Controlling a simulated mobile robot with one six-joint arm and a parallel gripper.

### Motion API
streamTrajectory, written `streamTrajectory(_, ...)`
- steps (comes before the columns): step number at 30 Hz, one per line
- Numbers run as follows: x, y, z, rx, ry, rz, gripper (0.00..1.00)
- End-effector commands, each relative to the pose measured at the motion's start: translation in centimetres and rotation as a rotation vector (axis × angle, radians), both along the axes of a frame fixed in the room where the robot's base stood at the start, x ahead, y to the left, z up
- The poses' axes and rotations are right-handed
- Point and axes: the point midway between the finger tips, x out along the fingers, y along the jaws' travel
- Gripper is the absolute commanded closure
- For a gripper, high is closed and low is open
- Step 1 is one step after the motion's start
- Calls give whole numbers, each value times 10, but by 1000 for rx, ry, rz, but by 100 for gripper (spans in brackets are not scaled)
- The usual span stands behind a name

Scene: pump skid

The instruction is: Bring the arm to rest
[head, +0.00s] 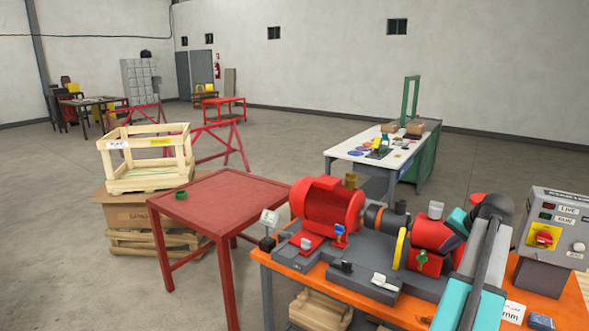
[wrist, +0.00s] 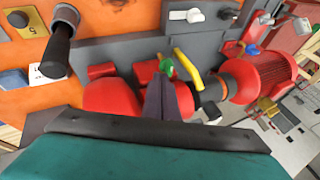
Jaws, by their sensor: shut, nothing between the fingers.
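My gripper (wrist: 168,84) shows in the wrist view as two dark fingers close together, shut and empty. They stand in front of the pump skid, over the red pump housing and beside the yellow coupling guard (wrist: 188,72). I cannot tell how far they are from it. In the head view, my grey and teal arm reaches up at the right, beside the pump skid (head: 365,270). My fingertips cannot be made out there. The skid carries a red motor (head: 328,205), which also shows in the wrist view (wrist: 258,76).
The skid stands on an orange bench (head: 395,308). A grey control box (head: 549,243) with a red and yellow switch is close at the right. A red table (head: 225,203) with a green ring (head: 181,194) stands left. Open floor lies behind.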

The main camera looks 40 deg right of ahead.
Motion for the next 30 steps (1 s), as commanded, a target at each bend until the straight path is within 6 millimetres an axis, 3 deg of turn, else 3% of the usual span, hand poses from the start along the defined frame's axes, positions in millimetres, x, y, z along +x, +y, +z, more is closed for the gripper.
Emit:
streamTrajectory(1,20,12,-18,17,5,30,100)
streamTrajectory(6,75,50,-67,70,28,119,100)
streamTrajectory(15,154,135,-157,158,91,273,100)
streamTrajectory(24,208,235,-246,233,176,424,100)
streamTrajectory(30,228,308,-305,276,244,526,100)
